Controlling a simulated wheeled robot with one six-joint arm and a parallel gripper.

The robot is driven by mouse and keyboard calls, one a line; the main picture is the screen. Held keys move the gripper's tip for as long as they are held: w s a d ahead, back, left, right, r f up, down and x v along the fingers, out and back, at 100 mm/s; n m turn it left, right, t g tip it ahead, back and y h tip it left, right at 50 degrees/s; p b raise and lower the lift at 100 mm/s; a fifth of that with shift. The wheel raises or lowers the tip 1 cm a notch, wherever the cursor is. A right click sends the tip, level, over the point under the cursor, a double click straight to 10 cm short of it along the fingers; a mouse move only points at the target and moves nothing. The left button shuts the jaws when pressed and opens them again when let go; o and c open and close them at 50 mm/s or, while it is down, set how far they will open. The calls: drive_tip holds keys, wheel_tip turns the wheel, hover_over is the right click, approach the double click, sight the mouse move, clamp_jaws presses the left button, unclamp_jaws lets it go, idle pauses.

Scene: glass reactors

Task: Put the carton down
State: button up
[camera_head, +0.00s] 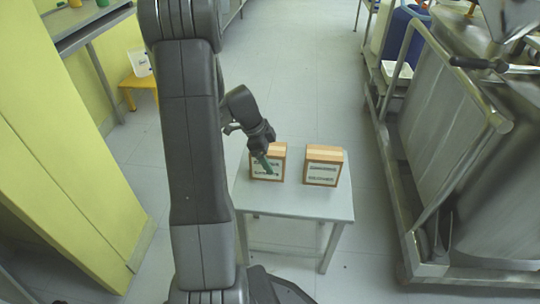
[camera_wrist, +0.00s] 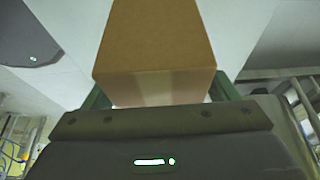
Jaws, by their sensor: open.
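Two brown cartons with white labels stand upright on a small grey table (camera_head: 295,205). My gripper (camera_head: 266,164) is at the left carton (camera_head: 278,163). The right carton (camera_head: 323,167) stands apart from it, with a gap between them. In the wrist view, a brown carton (camera_wrist: 157,40) fills the space between my two green fingers (camera_wrist: 160,95), one on each side of it. The fingers are open. Whether they touch its sides I cannot tell. In the head view, my arm and gripper hide part of the left carton.
A metal frame with a rail (camera_head: 455,75) and a large steel vessel (camera_head: 490,150) stand on the right. A yellow-green panel (camera_head: 60,120) stands on the left. A small yellow stool (camera_head: 140,82) is behind it. The table's front strip is clear.

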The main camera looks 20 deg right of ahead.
drive_tip(key=p+v, duration=0.3)
drive_tip(key=v, duration=0.9)
drive_tip(key=shift+d, duration=0.1)
